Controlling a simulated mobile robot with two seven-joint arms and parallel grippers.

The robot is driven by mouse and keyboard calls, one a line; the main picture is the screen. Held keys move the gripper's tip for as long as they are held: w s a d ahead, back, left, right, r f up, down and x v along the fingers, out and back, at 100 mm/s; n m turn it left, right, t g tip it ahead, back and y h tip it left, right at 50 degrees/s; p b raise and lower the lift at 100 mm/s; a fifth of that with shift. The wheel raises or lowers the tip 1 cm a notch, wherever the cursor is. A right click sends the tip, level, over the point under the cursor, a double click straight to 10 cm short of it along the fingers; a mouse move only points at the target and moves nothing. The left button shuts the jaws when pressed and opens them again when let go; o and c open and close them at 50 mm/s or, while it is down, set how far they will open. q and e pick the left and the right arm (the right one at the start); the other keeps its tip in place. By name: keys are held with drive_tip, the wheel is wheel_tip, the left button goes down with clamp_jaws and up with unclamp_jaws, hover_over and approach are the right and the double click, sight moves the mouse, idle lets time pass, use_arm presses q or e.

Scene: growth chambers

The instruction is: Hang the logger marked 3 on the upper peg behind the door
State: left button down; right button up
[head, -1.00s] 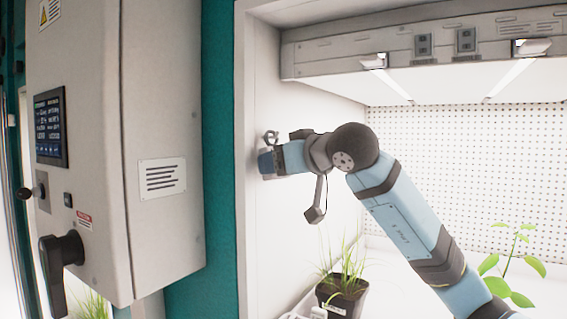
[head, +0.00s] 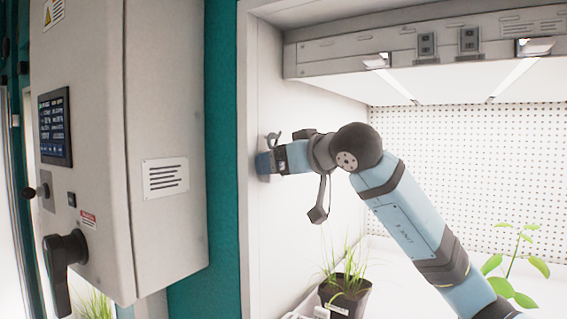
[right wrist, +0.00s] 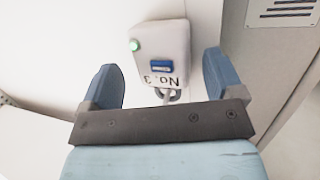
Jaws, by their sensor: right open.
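The logger marked No. 3 (right wrist: 162,50) is a pale box with a lit green lamp and a small blue display, seen upside down in the right wrist view against a white wall. A grey loop or hook (right wrist: 174,98) shows at its lettered end. My right gripper (right wrist: 163,78) is open, with one blue finger on each side of the logger, apparently not touching it. The logger is hidden there. My left gripper is not in view.
A grey control cabinet (head: 165,120) with a dark handle (head: 65,250) stands at left. A potted grass plant (head: 345,290) is below my right arm, and a leafy plant (head: 515,262) is at right. A lamp housing (head: 400,50) hangs above.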

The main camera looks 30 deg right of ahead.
drive_tip(key=b+v, duration=0.3)
drive_tip(key=v, duration=1.1)
drive_tip(key=shift+w+f, duration=0.1)
